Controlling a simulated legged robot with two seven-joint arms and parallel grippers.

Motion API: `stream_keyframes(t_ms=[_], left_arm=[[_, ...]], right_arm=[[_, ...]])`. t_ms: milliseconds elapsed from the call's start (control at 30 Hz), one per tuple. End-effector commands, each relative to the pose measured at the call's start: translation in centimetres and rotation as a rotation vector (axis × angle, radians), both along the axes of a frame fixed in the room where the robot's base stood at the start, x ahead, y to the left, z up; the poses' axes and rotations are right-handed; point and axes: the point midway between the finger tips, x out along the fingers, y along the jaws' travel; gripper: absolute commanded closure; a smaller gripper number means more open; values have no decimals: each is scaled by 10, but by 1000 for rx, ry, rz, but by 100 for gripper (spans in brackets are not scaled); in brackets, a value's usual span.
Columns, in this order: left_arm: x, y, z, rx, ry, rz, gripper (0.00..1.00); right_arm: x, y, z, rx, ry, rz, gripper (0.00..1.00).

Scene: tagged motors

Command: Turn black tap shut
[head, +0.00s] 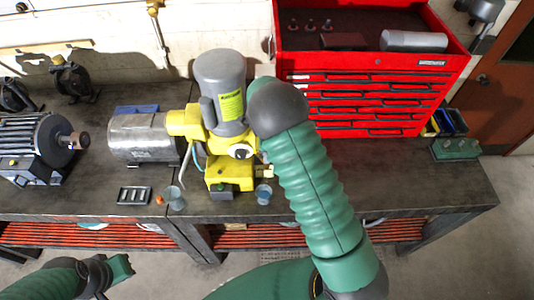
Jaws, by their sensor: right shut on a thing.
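A yellow machine (221,172) with a grey upright motor (220,82) stands on the bench. A small black-and-white round part (242,151) shows on its front right; I cannot tell if it is the black tap. My right arm reaches up to this machine, and its grey joint covers much of the right gripper (256,140). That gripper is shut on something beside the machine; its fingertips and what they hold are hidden. My left gripper (119,268) is low at the left, in front of the bench and away from the machine; its jaws are unclear.
A silver motor (141,137) and a dark finned motor (35,145) stand to the left. Small cups (174,197) and a dark tray (134,195) lie near the bench's front edge. A red tool chest (365,104) stands behind my right arm. The bench's right end is mostly clear.

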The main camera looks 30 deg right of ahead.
Motion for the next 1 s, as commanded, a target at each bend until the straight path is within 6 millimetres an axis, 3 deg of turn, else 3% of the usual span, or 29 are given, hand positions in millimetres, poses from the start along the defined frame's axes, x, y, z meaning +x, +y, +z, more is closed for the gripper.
stream_keyframes(t_ms=[400,433,567,867,1000], left_arm=[[0,0,0,0,0,0,100],[0,0,0,0,0,0,100],[0,0,0,0,0,0,100],[0,0,1,0,0,0,100],[0,0,11,0,0,0,100]], right_arm=[[3,0,1,-1,-8,-7,100],[3,0,1,-2,-8,-7,83],[2,0,1,-1,-7,-6,66],[1,0,2,0,-4,-6,65],[1,0,14,0,-4,-6,65]])
